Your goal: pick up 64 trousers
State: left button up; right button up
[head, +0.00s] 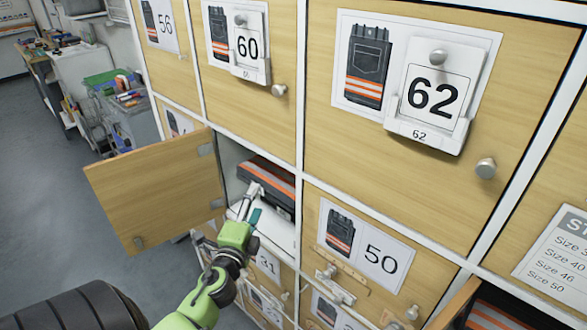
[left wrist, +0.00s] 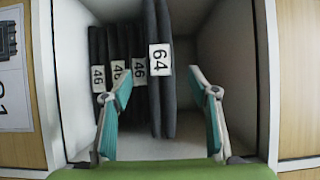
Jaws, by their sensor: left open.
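The 64 trousers (left wrist: 167,100), dark and folded with a white 64 label, lie at the right end of a row of folded trousers in the left wrist view. Several trousers labelled 46 (left wrist: 139,95) are beside them on the left. In the head view the stack (head: 268,180) shows orange and grey stripes inside the open compartment. My left gripper (head: 254,204) is at the compartment's mouth, in front of the stack. In the left wrist view its open fingers (left wrist: 160,72) appear on either side of the 64 trousers; contact cannot be told. My right gripper is not in view.
The compartment's wooden door (head: 150,190) stands open to the left. Closed doors 60 (head: 285,45), 62 (head: 400,190) and 50 (head: 400,290) surround it. Another door (head: 455,305) is ajar at lower right. Inside the compartment, room is free right of the 64 trousers in the left wrist view.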

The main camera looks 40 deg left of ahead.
aim_at(262, 190)
pick_arm(q)
jog(key=x, duration=0.4)
jog(key=shift+w, duration=0.2)
jog(key=shift+w+a+p, duration=0.1)
jog(key=shift+w+p, duration=0.25)
jog(key=shift+w, duration=0.05)
jog(key=x, duration=0.4)
jog(key=shift+w+p, duration=0.4)
grip_shut()
jog(key=shift+r, duration=0.2)
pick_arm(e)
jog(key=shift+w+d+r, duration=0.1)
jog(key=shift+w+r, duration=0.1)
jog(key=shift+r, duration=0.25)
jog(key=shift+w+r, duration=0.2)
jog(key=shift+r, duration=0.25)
